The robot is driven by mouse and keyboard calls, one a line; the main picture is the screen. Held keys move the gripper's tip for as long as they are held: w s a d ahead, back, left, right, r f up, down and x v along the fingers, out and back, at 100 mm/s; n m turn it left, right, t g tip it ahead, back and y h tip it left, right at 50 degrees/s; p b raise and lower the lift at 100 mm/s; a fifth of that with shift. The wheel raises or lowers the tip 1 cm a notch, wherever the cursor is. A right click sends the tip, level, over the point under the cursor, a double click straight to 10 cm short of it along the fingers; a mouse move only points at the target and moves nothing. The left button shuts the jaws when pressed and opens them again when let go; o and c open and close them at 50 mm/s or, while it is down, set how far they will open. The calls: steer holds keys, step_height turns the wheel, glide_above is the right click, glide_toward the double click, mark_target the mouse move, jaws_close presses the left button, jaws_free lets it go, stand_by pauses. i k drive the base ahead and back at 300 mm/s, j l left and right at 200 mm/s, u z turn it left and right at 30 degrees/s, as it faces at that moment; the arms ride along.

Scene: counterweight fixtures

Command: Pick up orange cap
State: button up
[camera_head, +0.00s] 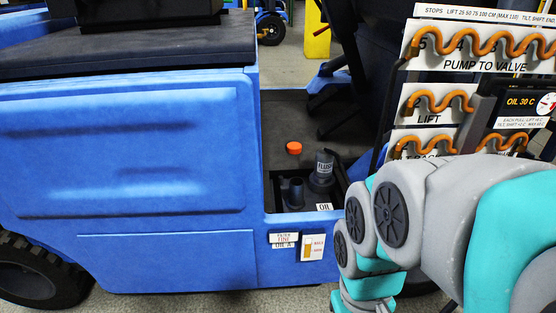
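The orange cap (294,148) is small and round. It shows on the dark floor of the blue vehicle, just behind a recess with filler necks. I cannot tell whether it rests on the floor or on something dark under it. In the recess are a short dark neck (296,192) near the OIL label (324,207) and a larger dark cylinder (322,168) lettered FLUSH or similar. My grey and teal arm fills the lower right, to the right of the cap and nearer to me. My gripper is outside the picture.
The blue vehicle body (140,150) with a dark seat base stands left of the recess. On the right, white panels (485,62) carry orange coiled hoses and a dark OIL 30 C display (522,102). A dark lever or seat part stands behind the cap.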

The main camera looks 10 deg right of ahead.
mark_target(293, 148)
steer(key=i+z, duration=0.15)
steer(key=z, duration=0.25)
steer(key=i+z, duration=0.15)
steer(key=z, duration=0.25)
steer(key=i+j+z, duration=0.15)
steer(key=z, duration=0.25)
